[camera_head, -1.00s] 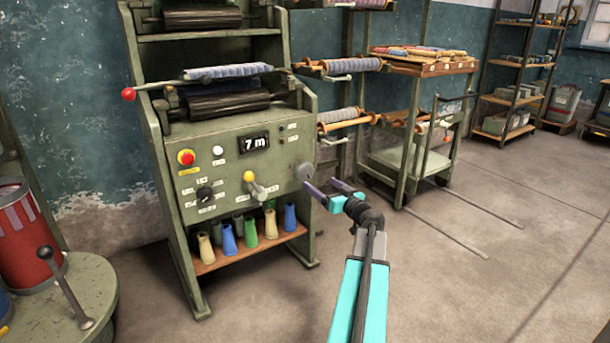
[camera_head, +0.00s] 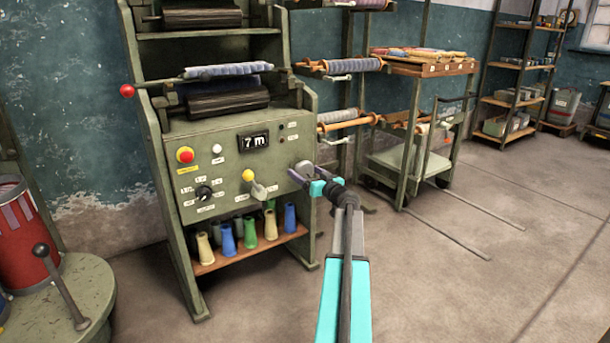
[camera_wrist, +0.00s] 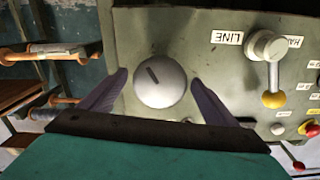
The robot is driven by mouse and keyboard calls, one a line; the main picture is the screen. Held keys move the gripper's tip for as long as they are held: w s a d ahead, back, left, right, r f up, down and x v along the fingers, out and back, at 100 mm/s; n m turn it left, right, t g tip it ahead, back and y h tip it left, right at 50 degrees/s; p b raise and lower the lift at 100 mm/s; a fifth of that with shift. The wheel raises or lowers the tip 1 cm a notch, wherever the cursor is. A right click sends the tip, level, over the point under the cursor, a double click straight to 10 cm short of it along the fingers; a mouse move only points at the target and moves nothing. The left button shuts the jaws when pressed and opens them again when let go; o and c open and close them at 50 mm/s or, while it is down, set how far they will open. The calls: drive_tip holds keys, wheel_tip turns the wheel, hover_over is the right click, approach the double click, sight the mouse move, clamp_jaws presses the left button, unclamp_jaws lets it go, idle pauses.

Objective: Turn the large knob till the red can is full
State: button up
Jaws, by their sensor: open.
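The large knob (camera_wrist: 161,83) is a round grey knob with a dark pointer line, on the green machine's front panel. In the wrist view it sits between the spread fingers of my gripper (camera_wrist: 158,80), with gaps at both sides. In the head view my gripper (camera_head: 300,176) is at the panel's right side and partly covers the knob (camera_head: 305,167). My gripper is open. The red can (camera_head: 24,240), with a paler striped band, stands at the left edge, partly cut off; its inside is not clearly visible. The panel's display (camera_head: 253,141) reads "7 m".
A lever with a yellow knob (camera_head: 249,176), a small black knob (camera_head: 204,192) and a red button (camera_head: 185,155) share the panel. Several cones stand on the shelf below (camera_head: 250,250). A round green base with a lever (camera_head: 62,285) is at left.

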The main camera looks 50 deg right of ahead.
drive_tip(key=shift+w+d, duration=0.1)
drive_tip(key=shift+w, duration=0.3)
drive_tip(key=c, duration=1.1)
drive_tip(key=shift+o, duration=0.2)
drive_tip(key=shift+m, duration=0.4)
